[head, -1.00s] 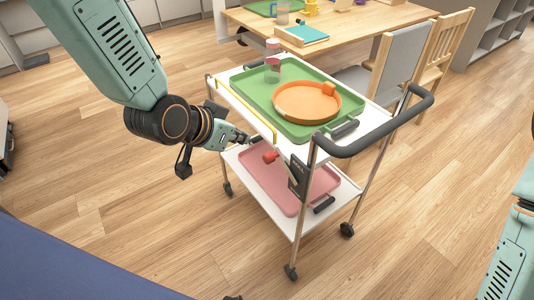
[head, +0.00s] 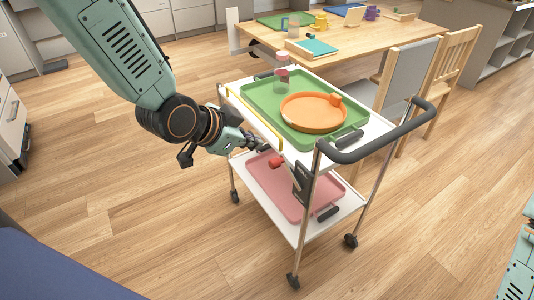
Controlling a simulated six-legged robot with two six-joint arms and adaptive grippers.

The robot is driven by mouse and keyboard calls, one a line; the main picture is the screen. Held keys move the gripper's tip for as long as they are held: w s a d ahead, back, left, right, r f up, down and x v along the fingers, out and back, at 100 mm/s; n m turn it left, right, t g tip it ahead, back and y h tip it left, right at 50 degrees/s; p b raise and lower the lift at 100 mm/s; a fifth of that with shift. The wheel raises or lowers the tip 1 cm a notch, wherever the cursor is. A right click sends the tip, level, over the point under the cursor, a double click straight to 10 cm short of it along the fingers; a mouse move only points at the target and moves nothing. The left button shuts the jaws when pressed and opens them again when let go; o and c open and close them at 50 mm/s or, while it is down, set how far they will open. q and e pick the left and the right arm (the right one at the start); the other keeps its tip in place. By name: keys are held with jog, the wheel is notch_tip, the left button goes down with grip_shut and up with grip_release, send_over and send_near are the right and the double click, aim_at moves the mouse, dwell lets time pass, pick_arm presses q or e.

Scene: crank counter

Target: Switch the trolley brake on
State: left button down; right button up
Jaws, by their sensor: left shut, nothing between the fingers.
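The trolley (head: 293,233) is a white two-shelf cart with a dark push handle (head: 380,141) at its right end. On its near side is a black plate (head: 303,184) with a lever ending in a red knob (head: 276,162), which I take as the brake. The lever points up and left from the plate. My left gripper (head: 264,147) is shut and empty, just above and left of the red knob. Whether it touches the knob I cannot tell. Of my right arm only a link shows at the right edge; its gripper is out of view.
The lower shelf holds a pink tray (head: 270,188). A wooden table (head: 375,42) and chairs stand behind. The floor left of the trolley is clear.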

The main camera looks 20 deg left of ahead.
pick_arm(q)
jog(key=b, duration=0.2)
send_near(278, 159)
jog(key=w+d, duration=0.3)
jog(key=f, duration=0.2)
jog(key=w+a+f+b, duration=0.1)
jog(key=f, duration=0.1)
jog(key=shift+a, duration=0.1)
jog(key=shift+s, duration=0.1)
